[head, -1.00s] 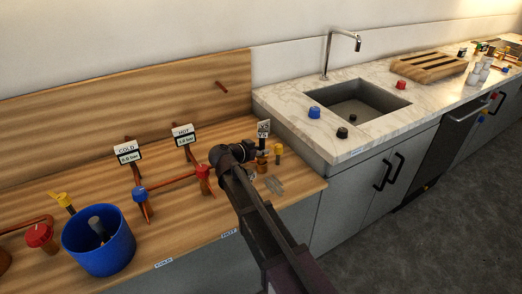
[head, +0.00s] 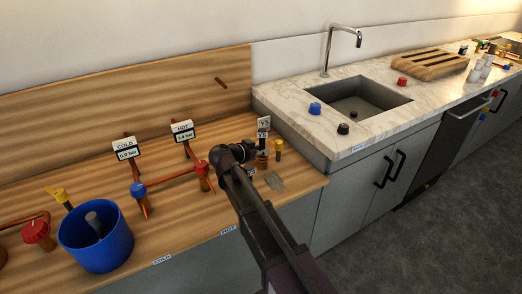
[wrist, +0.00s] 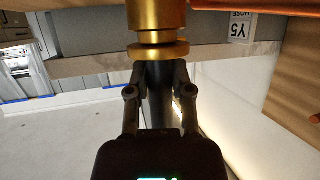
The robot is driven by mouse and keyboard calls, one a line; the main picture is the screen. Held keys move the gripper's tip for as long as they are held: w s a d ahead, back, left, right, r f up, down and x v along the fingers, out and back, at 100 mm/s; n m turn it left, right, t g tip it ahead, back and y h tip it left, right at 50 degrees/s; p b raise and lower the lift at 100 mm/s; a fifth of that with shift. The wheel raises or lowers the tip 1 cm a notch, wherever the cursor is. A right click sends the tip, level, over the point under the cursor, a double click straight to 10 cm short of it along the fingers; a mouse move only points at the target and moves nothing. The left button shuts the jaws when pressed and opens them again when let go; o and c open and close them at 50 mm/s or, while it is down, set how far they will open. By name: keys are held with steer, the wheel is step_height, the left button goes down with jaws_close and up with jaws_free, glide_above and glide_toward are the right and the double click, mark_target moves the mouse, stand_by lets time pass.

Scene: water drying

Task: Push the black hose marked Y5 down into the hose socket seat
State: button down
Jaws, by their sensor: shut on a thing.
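The black hose (wrist: 159,75) stands between my fingers in the wrist view, and my gripper (wrist: 160,84) is shut on it. The hose meets a brass ringed fitting (wrist: 158,12); how deep it sits in the fitting cannot be seen. In the wrist view the Y5 HOSE label (wrist: 240,27) shows upside down beside the fitting. In the head view my gripper (head: 252,152) is at the right end of the wooden counter, next to a copper-coloured fitting (head: 262,162) below a Y5 sign (head: 263,124). My gripper and arm hide much of the hose there.
A yellow-topped valve (head: 278,148) stands close right of the fitting. A copper pipe with a blue knob (head: 138,190) runs to my gripper's left, below the COLD (head: 125,147) and HOT (head: 183,130) gauges. A blue bucket (head: 95,245) is at lower left. The marble sink counter (head: 290,98) is at right.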

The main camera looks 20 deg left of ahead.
mark_target(262, 130)
steer(key=shift+f+b, duration=0.4)
steer(key=shift+f, duration=0.05)
steer(key=shift+c, duration=2.2)
jaws_free()
steer(key=shift+r, duration=0.2)
step_height(262, 130, up, 16)
steer(key=p, duration=1.6)
steer(key=shift+f, duration=0.2)
